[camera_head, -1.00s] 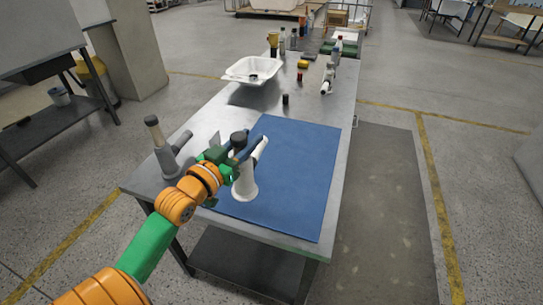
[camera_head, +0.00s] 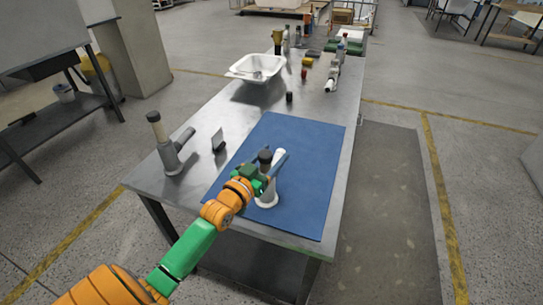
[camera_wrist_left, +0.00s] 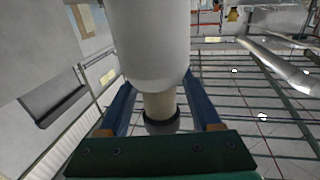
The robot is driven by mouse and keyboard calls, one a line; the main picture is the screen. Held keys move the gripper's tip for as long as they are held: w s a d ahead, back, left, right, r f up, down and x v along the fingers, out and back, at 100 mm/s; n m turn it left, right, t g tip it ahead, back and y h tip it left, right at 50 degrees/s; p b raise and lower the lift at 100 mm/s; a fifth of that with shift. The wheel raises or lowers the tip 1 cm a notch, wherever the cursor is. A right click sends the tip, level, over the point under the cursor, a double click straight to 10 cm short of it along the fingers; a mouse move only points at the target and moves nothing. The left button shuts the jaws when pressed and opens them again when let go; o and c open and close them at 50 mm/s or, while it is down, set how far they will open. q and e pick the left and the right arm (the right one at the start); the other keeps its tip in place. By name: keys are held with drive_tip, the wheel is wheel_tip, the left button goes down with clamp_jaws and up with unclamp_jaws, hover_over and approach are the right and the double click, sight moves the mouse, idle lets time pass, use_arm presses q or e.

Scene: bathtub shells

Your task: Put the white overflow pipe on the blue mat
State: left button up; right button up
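The white overflow pipe (camera_head: 268,200) is upright over the near part of the blue mat (camera_head: 310,150), with a flared lower end, a slanting white branch and a dark top. My left gripper (camera_head: 264,180) is around its body from the near left. In the left wrist view the pipe's white body (camera_wrist_left: 160,45) is between the blue fingers, with a beige section and dark ring below it in the picture. The fingers look shut on the pipe. I cannot tell whether its lower end touches the mat. My right gripper is not in view.
A grey pipe (camera_head: 171,158) with a beige top stands on the metal table (camera_head: 190,185) left of the mat. A small dark plate (camera_head: 218,141) stands nearby. A white tub (camera_head: 258,68), a black cylinder (camera_head: 289,97) and several bottles are farther back. The mat's right side is clear.

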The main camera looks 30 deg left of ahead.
use_arm(q)
drive_tip(key=shift+s, duration=0.15)
drive_tip(key=s, duration=1.1)
drive_tip(key=shift+s+d+b, duration=0.15)
drive_tip(key=shift+s+b, duration=0.2)
drive_tip(key=shift+s, duration=0.05)
